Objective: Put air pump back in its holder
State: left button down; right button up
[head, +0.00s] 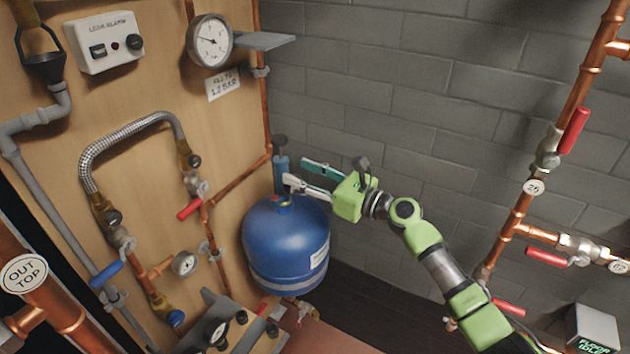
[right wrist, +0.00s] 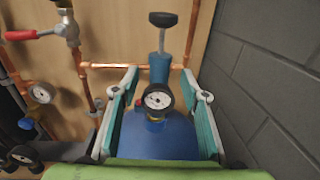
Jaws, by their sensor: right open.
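The air pump (head: 281,172) is a slim blue cylinder with a dark handle on top. It stands upright by the wooden panel, behind the blue tank; its lower end is hidden by the tank. In the right wrist view the pump (right wrist: 158,68) shows straight ahead with its black handle up. My right gripper (head: 298,174) is open and empty above the tank, its fingertips pointing at the pump. In the right wrist view the pump appears between the open fingers (right wrist: 160,84), beyond the tips. I cannot make out a holder. My left gripper is not in view.
The blue tank (head: 285,245) stands below my right gripper; a small gauge (right wrist: 157,99) shows at its top. A copper pipe (right wrist: 107,66) runs past the pump. A grey shelf (head: 262,40) juts out above.

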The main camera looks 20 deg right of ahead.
aim_at(287, 167)
jog(key=x, duration=0.5)
jog(key=shift+x, duration=0.85)
jog(key=shift+c, duration=0.4)
grip_shut()
jog(key=shift+r, duration=0.15)
jog(key=shift+r+p, duration=2)
jog(key=shift+p, duration=0.2)
jog(key=shift+f, duration=0.1)
